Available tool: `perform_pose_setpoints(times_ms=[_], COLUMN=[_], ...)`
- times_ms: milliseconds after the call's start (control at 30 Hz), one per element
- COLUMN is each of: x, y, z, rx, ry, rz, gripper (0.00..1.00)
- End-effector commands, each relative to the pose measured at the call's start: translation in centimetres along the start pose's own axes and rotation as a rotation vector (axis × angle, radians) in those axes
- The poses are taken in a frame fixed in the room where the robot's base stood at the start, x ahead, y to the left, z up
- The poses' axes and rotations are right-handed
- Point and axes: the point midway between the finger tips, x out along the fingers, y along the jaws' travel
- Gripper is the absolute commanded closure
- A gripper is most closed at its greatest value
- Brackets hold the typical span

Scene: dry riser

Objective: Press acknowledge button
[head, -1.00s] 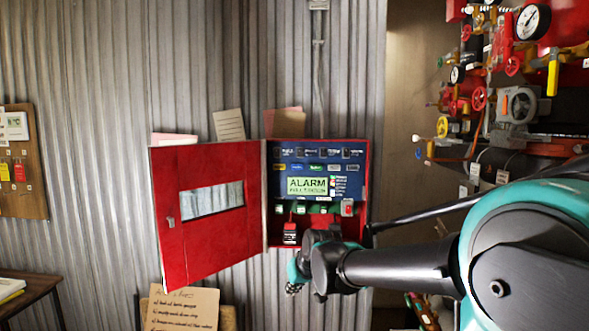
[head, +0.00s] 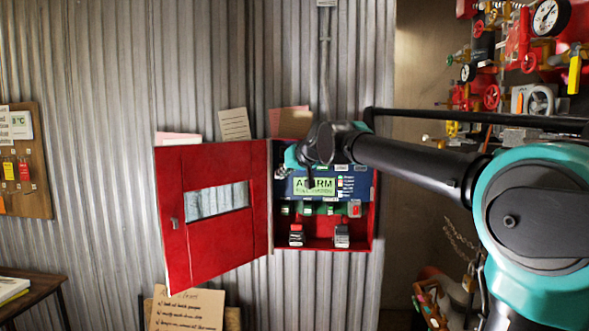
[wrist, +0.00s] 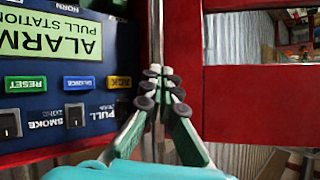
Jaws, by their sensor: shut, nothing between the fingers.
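The red alarm cabinet (head: 322,242) on the wall stands open, with a blue panel (head: 354,186) and a lit "ALARM PULL STATION" screen (head: 310,185). In the wrist view the panel appears upside down. It shows a yellow-orange ACK button (wrist: 120,82), a blue SILENCE button (wrist: 80,83) and a green RESET button (wrist: 26,82). My gripper (wrist: 160,88) is shut and empty. Its tips appear just right of the ACK button, over the cabinet's hinge edge; whether they touch anything I cannot tell. In the head view my wrist hides the panel's upper left and the ACK button.
The open red cabinet door (head: 212,215) with a window stands left of the panel, and its frame is close to my gripper. Two small blocks (head: 296,235) sit in the cabinet's bottom. Valves and gauges (head: 545,20) crowd the right side.

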Motion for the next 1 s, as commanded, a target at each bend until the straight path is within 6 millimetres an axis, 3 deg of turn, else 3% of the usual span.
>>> perform_pose_setpoints(times_ms=[467,1000], x=[0.2,4.6], y=[0.1,3.3], z=[-0.4,-3.6], rx=[0.000,0.001], ry=[0.002,0.002], rz=[-0.001,-0.001], gripper=[1.00,1.00])
